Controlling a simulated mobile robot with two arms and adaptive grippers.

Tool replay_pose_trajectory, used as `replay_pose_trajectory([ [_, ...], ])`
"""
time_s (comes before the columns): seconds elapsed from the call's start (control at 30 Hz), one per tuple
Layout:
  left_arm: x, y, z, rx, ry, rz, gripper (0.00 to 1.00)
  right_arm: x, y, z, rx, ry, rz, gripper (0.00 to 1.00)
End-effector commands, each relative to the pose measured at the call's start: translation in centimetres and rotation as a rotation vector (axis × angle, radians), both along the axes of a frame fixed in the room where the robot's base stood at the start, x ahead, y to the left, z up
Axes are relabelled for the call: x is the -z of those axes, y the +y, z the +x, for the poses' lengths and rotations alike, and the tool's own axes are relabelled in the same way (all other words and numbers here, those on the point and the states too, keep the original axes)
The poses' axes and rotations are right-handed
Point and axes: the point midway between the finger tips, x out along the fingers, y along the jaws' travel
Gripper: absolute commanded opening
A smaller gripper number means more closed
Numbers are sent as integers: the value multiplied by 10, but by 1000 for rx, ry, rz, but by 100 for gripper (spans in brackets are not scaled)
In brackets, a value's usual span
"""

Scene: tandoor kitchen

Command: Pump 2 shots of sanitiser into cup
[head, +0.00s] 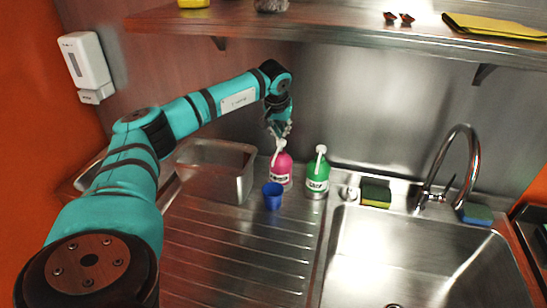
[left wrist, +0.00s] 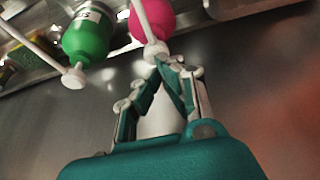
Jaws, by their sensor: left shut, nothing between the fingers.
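A pink pump bottle (head: 281,168) with a white pump stands on the ribbed drainboard, and a green pump bottle (head: 317,178) stands to its right. A blue cup (head: 272,196) stands upright in front of the pink bottle. My left gripper (head: 279,134) is shut and empty, just above the pink bottle's pump head. In the left wrist view, the closed fingertips (left wrist: 162,62) are at the white pump (left wrist: 152,45) of the pink bottle; I cannot tell if they touch. The green bottle (left wrist: 88,35) is also in that view. My right gripper is not in view.
A metal tub (head: 215,170) stands left of the bottles. The sink (head: 400,255) with its tap (head: 462,150) is at the right, with a green-and-yellow sponge (head: 376,194) and a blue one (head: 476,213) on its rim. A shelf (head: 330,30) runs above; a dispenser (head: 84,60) hangs on the left wall.

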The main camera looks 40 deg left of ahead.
Motion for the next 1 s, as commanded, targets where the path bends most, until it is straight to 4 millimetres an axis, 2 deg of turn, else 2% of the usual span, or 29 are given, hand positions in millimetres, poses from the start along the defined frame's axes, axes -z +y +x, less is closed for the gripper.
replay_pose_trajectory([
  [0.17,-9,0,0,-1,-1,0,0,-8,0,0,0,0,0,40],
  [0.7,-61,0,0,0,0,0,0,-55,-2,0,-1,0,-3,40],
  [1.0,-60,0,0,0,0,0,0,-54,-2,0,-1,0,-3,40],
])
